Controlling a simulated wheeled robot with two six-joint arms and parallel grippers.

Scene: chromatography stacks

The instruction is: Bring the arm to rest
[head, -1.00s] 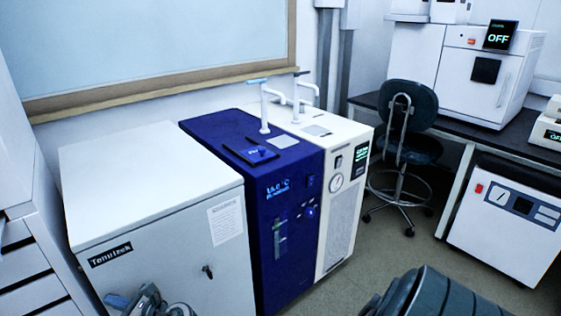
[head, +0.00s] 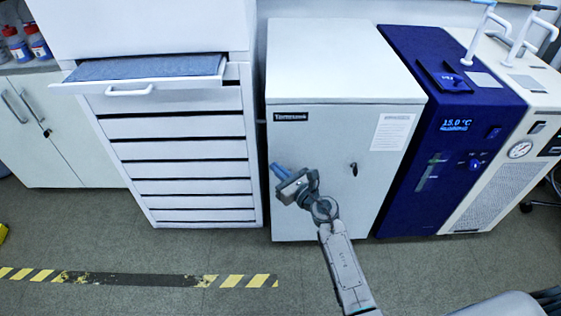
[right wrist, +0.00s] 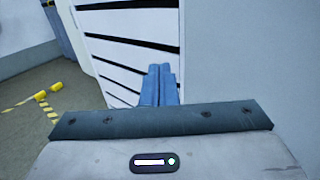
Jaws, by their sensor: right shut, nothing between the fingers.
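My right gripper (head: 279,170) is in front of the grey-white cabinet labelled with a dark nameplate (head: 338,170), its blue fingers pointing up and left. In the right wrist view its blue fingers (right wrist: 160,84) are together with nothing between them. The drawer unit shows beyond them there. My left gripper is not in view.
A white drawer unit (head: 185,152) stands left of the cabinet, its top drawer (head: 150,70) pulled out. A blue chiller (head: 455,150) reading 15.0 °C and a cream unit (head: 510,155) stand at right. Yellow-black floor tape (head: 235,281) crosses open floor at lower left.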

